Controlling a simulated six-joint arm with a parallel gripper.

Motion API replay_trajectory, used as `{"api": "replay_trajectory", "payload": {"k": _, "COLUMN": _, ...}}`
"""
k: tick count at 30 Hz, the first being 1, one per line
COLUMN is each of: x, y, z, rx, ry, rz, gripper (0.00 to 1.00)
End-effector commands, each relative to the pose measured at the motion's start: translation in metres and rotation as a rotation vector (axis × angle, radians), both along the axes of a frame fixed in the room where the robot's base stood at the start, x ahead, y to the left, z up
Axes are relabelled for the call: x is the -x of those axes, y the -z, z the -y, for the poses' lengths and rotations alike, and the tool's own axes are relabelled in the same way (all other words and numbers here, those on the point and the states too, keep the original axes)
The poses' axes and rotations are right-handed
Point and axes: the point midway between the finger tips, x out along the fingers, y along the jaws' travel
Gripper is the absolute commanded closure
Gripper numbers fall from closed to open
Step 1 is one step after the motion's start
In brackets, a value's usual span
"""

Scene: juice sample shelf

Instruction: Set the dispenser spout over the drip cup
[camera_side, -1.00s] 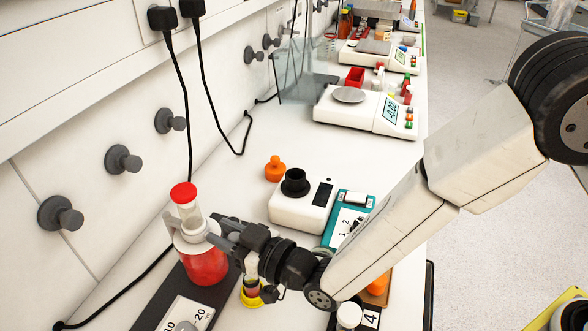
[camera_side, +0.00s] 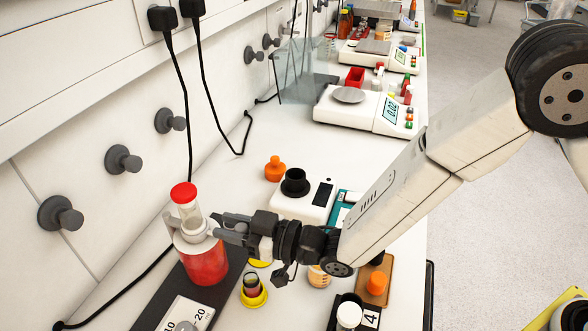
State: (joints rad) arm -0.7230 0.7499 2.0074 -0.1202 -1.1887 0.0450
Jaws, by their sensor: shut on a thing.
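The dispenser (camera_side: 204,262) is a bottle of red liquid with a white collar, a clear cylinder and a red cap. It stands upright at the left, on or beside a dark board. My gripper (camera_side: 221,230) reaches it from the right and is shut on the dispenser's head at collar height. The jaws cover this part, so I cannot make out the spout or its exact direction. A small dark cup in a yellow ring (camera_side: 253,297), which looks like the drip cup, stands right of the bottle and nearer the camera, below my wrist.
The dark board (camera_side: 228,291) carries a scale marked 10 and 20. A white device with a black top (camera_side: 299,206) and an orange stopper (camera_side: 275,172) stand behind my wrist. A white-capped vial (camera_side: 349,315) and an orange-capped one (camera_side: 377,283) stand at front right.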

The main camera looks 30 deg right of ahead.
Motion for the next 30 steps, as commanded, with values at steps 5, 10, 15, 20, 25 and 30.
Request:
{"api": "replay_trajectory", "payload": {"k": 5, "x": -0.007, "y": 0.0, "z": 0.006, "rx": 0.0, "ry": -0.09, "rz": 0.0, "gripper": 1.0}}
{"api": "replay_trajectory", "payload": {"k": 10, "x": -0.013, "y": 0.0, "z": 0.01, "rx": -0.001, "ry": -0.181, "rz": 0.001, "gripper": 1.0}}
{"api": "replay_trajectory", "payload": {"k": 15, "x": -0.019, "y": 0.0, "z": 0.013, "rx": -0.001, "ry": -0.272, "rz": 0.001, "gripper": 1.0}}
{"api": "replay_trajectory", "payload": {"k": 20, "x": -0.025, "y": 0.0, "z": 0.016, "rx": 0.0, "ry": -0.36, "rz": 0.001, "gripper": 1.0}}
{"api": "replay_trajectory", "payload": {"k": 25, "x": -0.031, "y": 0.0, "z": 0.018, "rx": -0.001, "ry": -0.456, "rz": 0.002, "gripper": 1.0}}
{"api": "replay_trajectory", "payload": {"k": 30, "x": -0.038, "y": 0.0, "z": 0.019, "rx": -0.001, "ry": -0.556, "rz": 0.002, "gripper": 1.0}}
